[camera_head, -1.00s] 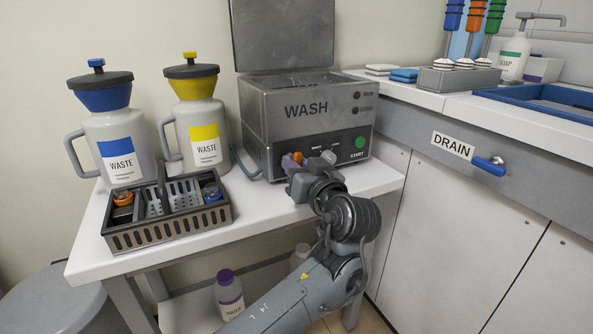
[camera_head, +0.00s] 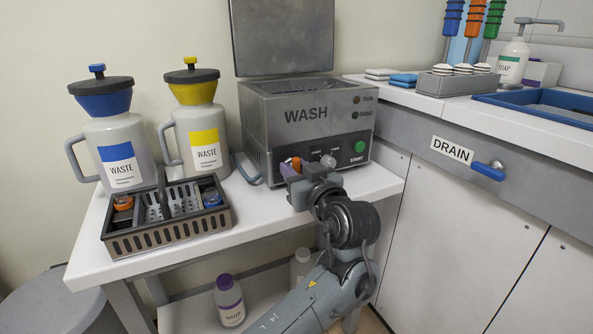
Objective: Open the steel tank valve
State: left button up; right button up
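The steel wash tank (camera_head: 262,124), marked WASH, stands at the back of the white table with its lid (camera_head: 283,36) raised. A small orange part (camera_head: 296,163) shows low on its front, partly hidden by my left gripper; I cannot tell whether it is the valve. A blue lever handle (camera_head: 489,172) sits beside the DRAIN label on the counter front at the right, away from my gripper. My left gripper (camera_head: 297,185) is in front of the tank's lower front. Its fingertips are not clear, so I cannot tell if it is open or touching anything. My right gripper is not in view.
Two waste jugs, one blue-topped (camera_head: 118,168) and one yellow-topped (camera_head: 205,155), stand left of the tank. A dark basket (camera_head: 165,238) of small parts sits in front of them. A white bottle (camera_head: 229,303) with a purple cap stands below the table.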

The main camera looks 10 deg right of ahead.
pick_arm(q)
jog(key=shift+o, duration=0.9)
jog(key=shift+s+d+r, duration=0.15)
jog(key=shift+s+d, duration=0.05)
jog(key=shift+s, duration=0.3)
jog(key=p+v, duration=0.2)
jog(key=v, duration=0.2)
jog(key=shift+s+d, duration=0.15)
jog(key=shift+s, duration=0.15)
jog(key=b, duration=0.6)
send_near(298, 170)
jog(key=shift+f+p, duration=0.2)
jog(key=shift+p, duration=0.1)
